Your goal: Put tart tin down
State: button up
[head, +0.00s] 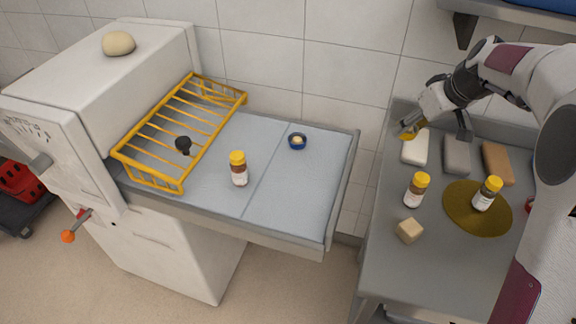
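My gripper (413,124) is at the upper left of the grey table (390,262), at its back edge near the tiled wall. It points down and to the left, and its fingers are closed around a small gold-coloured piece, which looks like the tart tin (410,133). The tin is partly hidden by the fingers. It shows just above and behind a white block (415,149); whether it touches anything below, I cannot tell.
A grey block (456,155) and a tan block (497,164) stand beside the white one. Yellow-capped bottles (417,190) (486,194), a round gold mat (459,217) and a beige cube (410,230) are nearer. The left bench holds a yellow rack (162,134), a bottle (239,169) and a blue dish (298,142).

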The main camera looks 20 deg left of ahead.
jog(key=s+a+n+g+y, duration=0.15)
jog(key=s+a, duration=0.25)
jog(key=a, duration=0.6)
jog(key=s+a+n, duration=0.3)
jog(key=s+a, duration=0.1)
jog(key=a, duration=0.6)
jog(key=f, duration=0.5)
jog(key=shift+a, duration=0.3)
jog(key=shift+f, duration=3.05)
jog(key=shift+f, duration=1.9)
jog(key=shift+f, duration=0.15)
